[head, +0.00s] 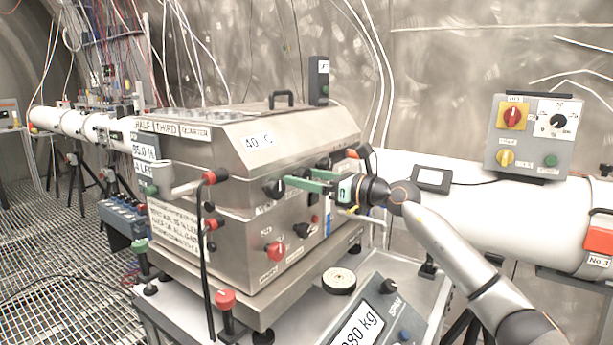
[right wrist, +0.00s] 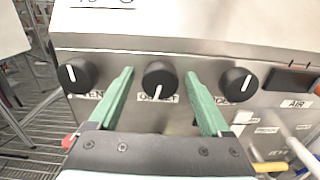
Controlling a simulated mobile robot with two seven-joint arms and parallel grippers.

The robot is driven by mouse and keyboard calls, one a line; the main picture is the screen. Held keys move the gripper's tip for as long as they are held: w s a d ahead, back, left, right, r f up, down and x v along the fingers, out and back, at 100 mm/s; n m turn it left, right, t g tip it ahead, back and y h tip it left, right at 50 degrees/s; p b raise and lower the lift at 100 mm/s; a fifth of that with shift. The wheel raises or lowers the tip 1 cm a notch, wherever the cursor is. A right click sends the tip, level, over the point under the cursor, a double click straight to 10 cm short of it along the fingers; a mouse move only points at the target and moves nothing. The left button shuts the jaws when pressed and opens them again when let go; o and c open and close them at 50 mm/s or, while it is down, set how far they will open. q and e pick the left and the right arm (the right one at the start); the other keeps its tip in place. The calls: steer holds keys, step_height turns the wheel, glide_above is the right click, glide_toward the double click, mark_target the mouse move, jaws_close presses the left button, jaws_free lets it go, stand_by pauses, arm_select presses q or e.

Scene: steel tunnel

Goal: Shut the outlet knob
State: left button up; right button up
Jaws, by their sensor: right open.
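The outlet knob (right wrist: 159,75) is a round black knob on the steel front panel. Its white mark points down, toward a partly covered label. My right gripper (head: 303,178) is open, with its green fingers toward the panel. In the right wrist view, one finger shows on each side of the outlet knob, with a gap on both sides. Whether the fingertips overlap the knob in depth is hard to tell. In the head view the fingers hide the outlet knob. My left gripper is not in view.
A similar black knob (right wrist: 76,75) sits to the left and another (right wrist: 237,80) to the right, close outside the fingers. A red knob (head: 276,250) is lower on the steel box (head: 225,225). A scale display (head: 360,325) stands below. A white pipe (head: 470,205) runs behind my arm.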

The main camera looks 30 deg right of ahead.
jaws_close()
stand_by(0.7)
